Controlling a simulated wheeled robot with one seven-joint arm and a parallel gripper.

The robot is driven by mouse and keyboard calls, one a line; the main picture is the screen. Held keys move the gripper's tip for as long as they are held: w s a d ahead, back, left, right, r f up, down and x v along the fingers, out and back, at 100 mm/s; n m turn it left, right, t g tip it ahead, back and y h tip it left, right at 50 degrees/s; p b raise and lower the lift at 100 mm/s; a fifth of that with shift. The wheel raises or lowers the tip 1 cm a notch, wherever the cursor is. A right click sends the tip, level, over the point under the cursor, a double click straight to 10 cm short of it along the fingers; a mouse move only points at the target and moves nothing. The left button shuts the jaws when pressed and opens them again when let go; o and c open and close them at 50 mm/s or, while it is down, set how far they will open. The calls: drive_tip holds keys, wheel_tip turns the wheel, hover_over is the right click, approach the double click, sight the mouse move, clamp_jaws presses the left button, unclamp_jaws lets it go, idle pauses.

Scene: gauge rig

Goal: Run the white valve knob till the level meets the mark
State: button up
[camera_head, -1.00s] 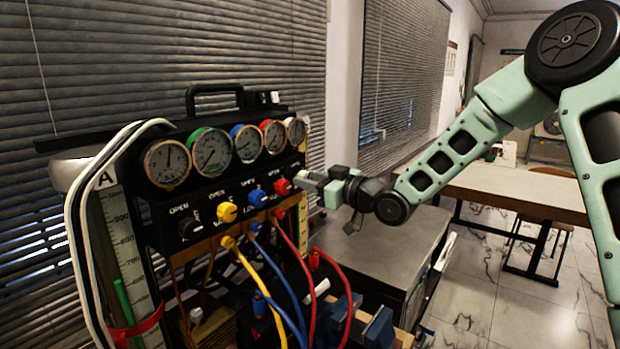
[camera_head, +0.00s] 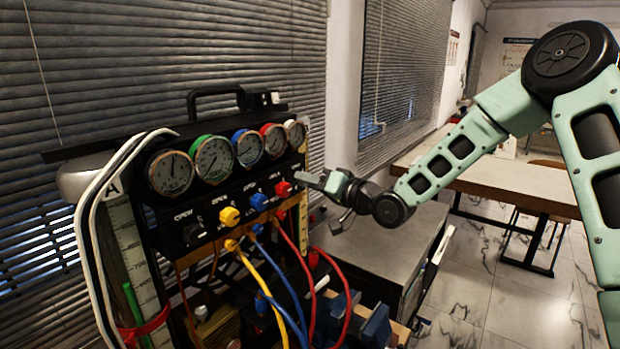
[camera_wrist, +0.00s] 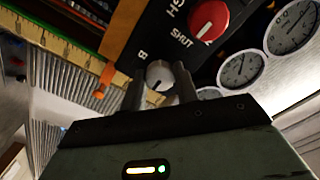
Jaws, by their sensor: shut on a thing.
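The white valve knob (camera_wrist: 158,74) shows in the wrist view on the black panel, beside the letter B and a red knob (camera_wrist: 209,20). My gripper (camera_wrist: 160,84) has one finger on each side of it and is shut on it. In the head view my gripper (camera_head: 312,180) reaches the panel's right end and hides the white knob. A white scale (camera_head: 131,240) marked A stands at the left, with a green strip (camera_head: 131,298) and a red band (camera_head: 145,326) low on it. A yellow scale (camera_wrist: 60,46) with an orange pointer (camera_wrist: 104,82) shows in the wrist view. I cannot read the level.
The panel carries several round gauges (camera_head: 213,159) and black, yellow (camera_head: 229,216), blue (camera_head: 258,202) and red knobs. Coloured hoses (camera_head: 262,285) hang in front of it. A grey cabinet (camera_head: 375,240) stands right of the rig, with a table (camera_head: 500,188) behind.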

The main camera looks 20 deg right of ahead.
drive_tip(key=shift+m, duration=0.5)
drive_tip(key=o, duration=1)
drive_tip(key=shift+c, duration=0.2)
drive_tip(key=b+v, duration=0.3)
drive_tip(key=v, duration=1.4)
drive_tip(key=shift+s, duration=0.15)
drive_tip(key=shift+d, duration=0.15)
